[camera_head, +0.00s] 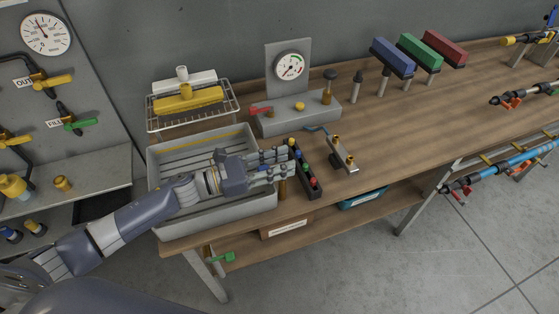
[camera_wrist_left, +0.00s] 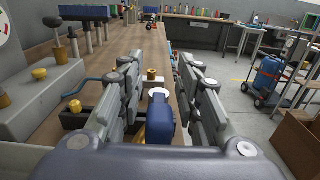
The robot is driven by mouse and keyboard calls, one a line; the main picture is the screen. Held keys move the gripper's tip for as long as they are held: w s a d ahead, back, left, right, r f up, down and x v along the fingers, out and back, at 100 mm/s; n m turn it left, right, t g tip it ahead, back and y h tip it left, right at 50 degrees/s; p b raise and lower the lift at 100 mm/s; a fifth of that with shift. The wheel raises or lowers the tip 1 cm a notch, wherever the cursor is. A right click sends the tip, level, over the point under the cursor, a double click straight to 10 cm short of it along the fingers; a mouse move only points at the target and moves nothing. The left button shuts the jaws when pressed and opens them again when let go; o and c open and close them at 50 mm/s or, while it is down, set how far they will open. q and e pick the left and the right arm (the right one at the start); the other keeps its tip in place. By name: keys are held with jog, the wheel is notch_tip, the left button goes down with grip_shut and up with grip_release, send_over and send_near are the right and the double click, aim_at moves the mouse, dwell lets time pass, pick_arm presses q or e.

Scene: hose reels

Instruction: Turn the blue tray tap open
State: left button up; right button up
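A grey tray (camera_head: 205,222) stands at the near left corner of the wooden bench. In the left wrist view, a blue handle (camera_wrist_left: 160,122), which looks like the tray tap's, lies between the fingers of my left gripper (camera_wrist_left: 160,85), with brass beside it. The fingers are spread, one on each side, and gaps show between them and the handle. In the head view my left gripper (camera_head: 282,165) reaches over the tray's right wall and hides most of the tap. A brass part (camera_head: 283,188) shows below the fingers. My right gripper is not in view.
A narrow black box (camera_head: 303,168) with coloured pieces stands just right of the fingers. A brass fitting on a metal plate (camera_head: 343,155) lies beyond it. A grey gauge stand (camera_head: 285,117) with a red tap stands behind. The bench middle (camera_head: 420,110) is clear.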

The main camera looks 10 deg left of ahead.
pick_arm(q)
grip_shut()
jog(key=n+t+y, duration=0.4)
jog(key=shift+s+d+b, duration=0.15)
jog(key=shift+s+b, duration=0.05)
jog(key=shift+b, duration=0.1)
jog(key=n+t+y, duration=0.2)
jog(key=y, duration=0.2)
jog(key=shift+d+n+t, duration=0.1)
jog(key=shift+n+t, duration=0.2)
jog(key=shift+n, duration=0.1)
jog(key=n+y+b, duration=0.1)
jog(key=n+y, duration=0.1)
jog(key=y, duration=0.1)
jog(key=n+t+y+b, duration=0.1)
jog(key=n+y, duration=0.1)
jog(key=y, duration=0.1)
jog(key=shift+d+y, duration=0.15)
jog(key=shift+y, duration=0.15)
jog(key=shift+n+y+b, duration=0.65)
jog(key=shift+n+y, duration=1.25)
jog(key=shift+y, duration=0.9)
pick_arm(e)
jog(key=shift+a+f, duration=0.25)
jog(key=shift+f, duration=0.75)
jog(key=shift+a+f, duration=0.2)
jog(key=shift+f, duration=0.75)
